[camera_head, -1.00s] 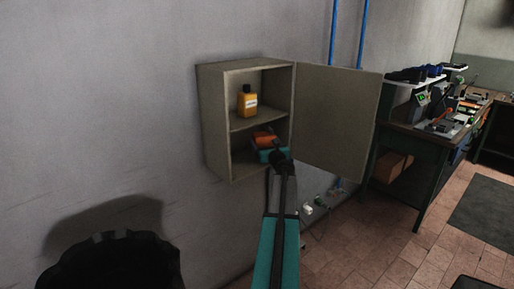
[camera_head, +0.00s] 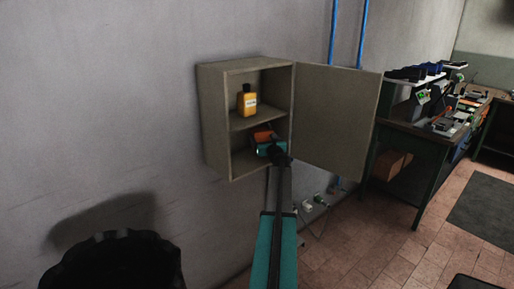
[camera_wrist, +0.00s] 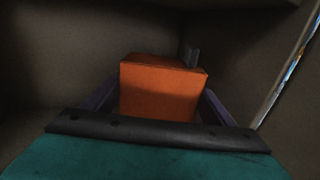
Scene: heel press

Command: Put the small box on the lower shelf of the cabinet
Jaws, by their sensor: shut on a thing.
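The small orange box (camera_wrist: 160,90) is between the two fingers of my gripper (camera_wrist: 158,105) in the wrist view. In the head view the box (camera_head: 263,135) shows inside the lower compartment of the cabinet (camera_head: 213,125). My gripper (camera_head: 265,143) is shut on it and reaches in through the open front. The lower shelf's surface is mostly hidden behind my gripper and arm. I cannot tell whether the box touches the shelf.
The cabinet door (camera_head: 337,120) stands open to the right. A yellow bottle (camera_head: 247,102) stands on the upper shelf. A dark bin (camera_head: 112,262) is at the lower left. A workbench (camera_head: 425,140) with tools is at the right.

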